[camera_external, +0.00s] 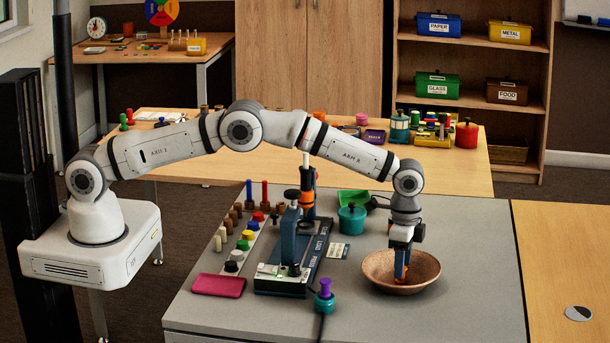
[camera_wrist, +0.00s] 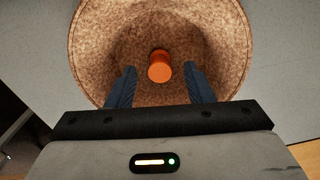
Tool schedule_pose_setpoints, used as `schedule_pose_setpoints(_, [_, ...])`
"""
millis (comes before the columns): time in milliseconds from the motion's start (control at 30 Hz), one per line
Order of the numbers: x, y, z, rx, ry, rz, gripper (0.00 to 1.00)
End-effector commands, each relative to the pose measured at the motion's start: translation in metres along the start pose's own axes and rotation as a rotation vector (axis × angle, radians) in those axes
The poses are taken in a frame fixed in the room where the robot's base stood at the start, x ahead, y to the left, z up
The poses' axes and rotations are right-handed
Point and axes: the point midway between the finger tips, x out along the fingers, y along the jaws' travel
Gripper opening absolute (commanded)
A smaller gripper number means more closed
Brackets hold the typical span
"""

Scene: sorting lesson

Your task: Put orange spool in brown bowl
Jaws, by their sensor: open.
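The brown bowl (camera_external: 373,279) stands on the grey table at the right in the external view. It fills much of the wrist view (camera_wrist: 90,50). The orange spool (camera_wrist: 159,66) lies inside the bowl, near its middle, in the wrist view. My gripper (camera_external: 402,277) points down into the bowl in the external view. In the wrist view its two dark fingers (camera_wrist: 161,88) are spread apart, with the spool between and just beyond their tips. I see a gap between each finger and the spool. In the external view the spool is mostly hidden by the fingers and the bowl.
A dark blue press-like device (camera_external: 290,250) stands left of the bowl. A teal pot (camera_external: 352,217) and a green scoop (camera_external: 354,201) lie behind it. A purple-topped teal item (camera_external: 324,295) is at the front. The grey table right of the bowl (camera_external: 475,290) is clear.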

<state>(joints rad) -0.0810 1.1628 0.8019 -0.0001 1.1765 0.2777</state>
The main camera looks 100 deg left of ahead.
Motion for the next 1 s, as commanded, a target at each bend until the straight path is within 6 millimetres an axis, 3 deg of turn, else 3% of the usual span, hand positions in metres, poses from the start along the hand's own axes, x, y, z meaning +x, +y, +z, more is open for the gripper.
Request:
schedule_pose_setpoints(267, [-0.003,0.000,0.000,0.000,0.001,0.000,0.47])
schedule_pose_setpoints(733, [-0.067,0.000,0.000,0.000,0.002,0.000,0.47])
schedule_pose_setpoints(1000, [-0.070,0.000,0.000,0.000,0.000,0.000,0.47])
